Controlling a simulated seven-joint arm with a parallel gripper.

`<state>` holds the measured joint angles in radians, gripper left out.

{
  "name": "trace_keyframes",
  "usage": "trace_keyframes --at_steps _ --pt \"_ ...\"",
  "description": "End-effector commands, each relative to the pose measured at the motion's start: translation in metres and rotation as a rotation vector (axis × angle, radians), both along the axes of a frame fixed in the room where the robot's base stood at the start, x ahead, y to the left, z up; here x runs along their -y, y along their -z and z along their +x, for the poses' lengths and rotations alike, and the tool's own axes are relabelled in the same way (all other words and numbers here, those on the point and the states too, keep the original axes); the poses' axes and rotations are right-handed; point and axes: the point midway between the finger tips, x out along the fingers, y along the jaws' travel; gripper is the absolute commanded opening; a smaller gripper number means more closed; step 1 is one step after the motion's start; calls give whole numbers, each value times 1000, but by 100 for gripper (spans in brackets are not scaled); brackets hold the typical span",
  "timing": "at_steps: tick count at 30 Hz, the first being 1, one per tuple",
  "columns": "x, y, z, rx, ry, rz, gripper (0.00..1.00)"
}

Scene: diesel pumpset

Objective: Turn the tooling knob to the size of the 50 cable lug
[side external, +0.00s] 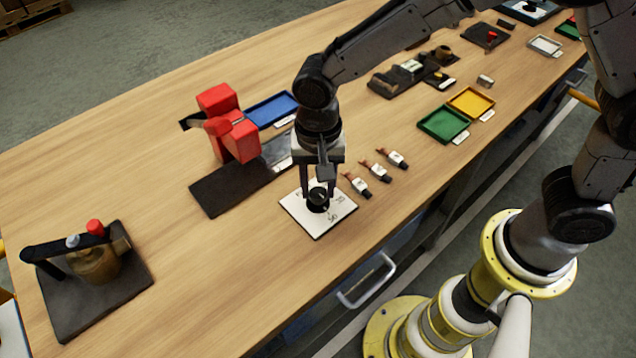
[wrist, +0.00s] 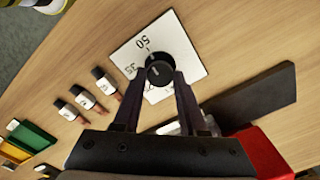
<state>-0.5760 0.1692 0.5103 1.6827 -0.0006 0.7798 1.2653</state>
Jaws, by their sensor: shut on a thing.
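The black round tooling knob (side external: 318,201) sits on a white square dial plate (side external: 335,219) near the front edge of the bench. My gripper (side external: 319,190) points down with its fingers closed around the knob. In the wrist view the fingertips (wrist: 162,80) are on both sides of the knob (wrist: 158,71). The plate (wrist: 185,42) shows 50 at its upper left and 35 at its left; other markings are partly hidden by the fingers. A light line shows on the knob top, but its exact aim is hard to read. Three cable lugs (side external: 372,173) with white labels lie beside the plate.
A red press tool (side external: 228,125) on a dark base (side external: 228,190) stands behind and left of the plate. Blue (side external: 272,109), green (side external: 443,124) and yellow (side external: 470,102) trays lie farther back. A dark-based fixture (side external: 95,265) is at the lower left, with bare bench between.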

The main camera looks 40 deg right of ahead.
Motion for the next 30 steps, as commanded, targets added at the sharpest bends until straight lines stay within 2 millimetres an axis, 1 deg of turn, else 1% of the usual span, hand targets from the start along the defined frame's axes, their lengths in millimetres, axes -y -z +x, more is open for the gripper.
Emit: trace_keyframes --at_steps 1,5,6,13,17,20,23,30 --pt "-1 -2 1 4 3 3 47" --pt "0 -2 1 2 2 2 70" --pt "0 -1 1 2 2 2 72" --pt "0 -1 0 1 1 2 72" --pt "0 -6 1 1 0 2 72" --pt "-1 -19 1 4 0 3 72" --pt "-1 -38 1 7 0 5 72" --pt "-1 -91 1 6 1 4 72"
